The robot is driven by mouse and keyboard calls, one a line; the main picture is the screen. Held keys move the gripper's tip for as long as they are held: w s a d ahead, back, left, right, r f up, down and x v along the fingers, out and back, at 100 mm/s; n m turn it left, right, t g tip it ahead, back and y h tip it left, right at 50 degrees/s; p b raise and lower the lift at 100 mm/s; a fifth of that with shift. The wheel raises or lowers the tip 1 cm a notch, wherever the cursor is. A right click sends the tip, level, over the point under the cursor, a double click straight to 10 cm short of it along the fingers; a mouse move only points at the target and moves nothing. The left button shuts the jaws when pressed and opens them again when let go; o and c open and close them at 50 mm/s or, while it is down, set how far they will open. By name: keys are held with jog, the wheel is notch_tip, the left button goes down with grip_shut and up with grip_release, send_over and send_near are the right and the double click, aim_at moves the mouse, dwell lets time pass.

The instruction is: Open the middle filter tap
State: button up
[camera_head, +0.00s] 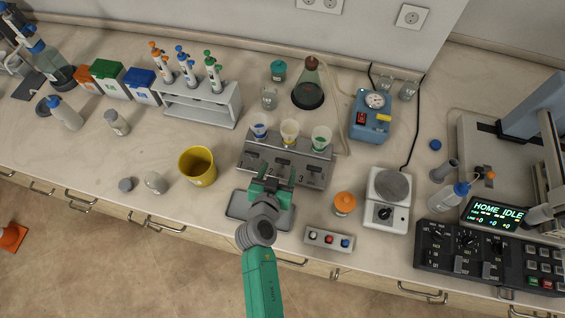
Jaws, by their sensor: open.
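The filter manifold (318,180) is a grey metal block near the bench's front edge, with three cups on top. The left cup (260,130) holds blue, the middle cup (289,130) yellow, and the right cup (321,138) green. A "3" shows on the front face at the right. My green gripper (271,176) is open in front of the manifold, about at its middle. It covers much of the front face, so the middle tap and its position cannot be made out. Whether the fingers touch the tap cannot be told.
A grey tray (237,207) lies under my gripper. A yellow bucket (197,167) stands left, an orange-capped bottle (344,203) and a button box (328,239) right. A hose joins a flask (308,90) behind. A pipette rack (200,104) stands back left.

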aim_at(283, 160)
jog(key=shift+x, duration=1.95)
jog(key=c, duration=1)
